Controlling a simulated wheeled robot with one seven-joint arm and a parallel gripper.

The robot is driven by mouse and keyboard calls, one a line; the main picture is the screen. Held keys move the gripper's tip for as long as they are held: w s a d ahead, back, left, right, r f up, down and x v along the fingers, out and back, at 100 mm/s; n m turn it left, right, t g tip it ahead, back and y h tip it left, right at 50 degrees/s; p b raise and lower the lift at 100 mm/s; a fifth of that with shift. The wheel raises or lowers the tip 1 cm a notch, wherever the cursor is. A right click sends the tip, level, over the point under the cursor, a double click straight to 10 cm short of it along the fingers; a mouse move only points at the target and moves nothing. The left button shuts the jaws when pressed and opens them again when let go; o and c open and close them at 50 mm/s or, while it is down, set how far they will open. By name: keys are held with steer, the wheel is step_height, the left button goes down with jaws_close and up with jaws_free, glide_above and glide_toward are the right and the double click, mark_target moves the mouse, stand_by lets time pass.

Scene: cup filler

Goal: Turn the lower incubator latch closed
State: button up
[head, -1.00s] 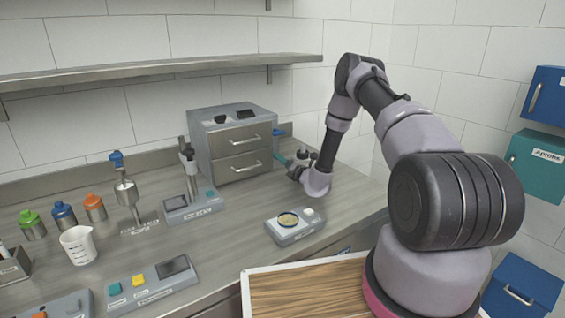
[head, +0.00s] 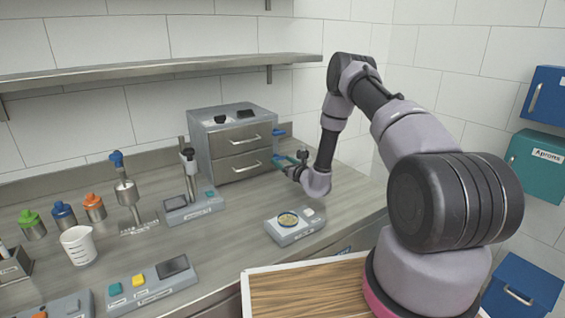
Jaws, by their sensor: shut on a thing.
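The grey incubator (head: 232,141) stands at the back of the counter, with two drawer-like doors and bar handles. The upper latch (head: 279,133) is blue and sticks out at its right front edge. The lower latch (head: 279,159) is a blue-teal piece below it on the same edge. My gripper (head: 287,162) is at the lower latch, to the right of the incubator, and is shut on it. The fingertips are small in view and partly merge with the latch, so its exact angle is hard to tell.
A small scale with a round dish (head: 289,221) sits on the counter below my gripper. A stand device (head: 190,180) is left of the incubator. Bottles, a beaker (head: 78,245) and a button panel (head: 146,283) fill the left. A shelf (head: 165,68) runs above.

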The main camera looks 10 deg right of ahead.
steer(key=shift+n, duration=0.3)
stand_by(0.4)
steer(key=o, duration=1.3)
steer(key=v, duration=1.1)
steer(key=shift+f, duration=0.1)
steer(key=shift+w, duration=0.1)
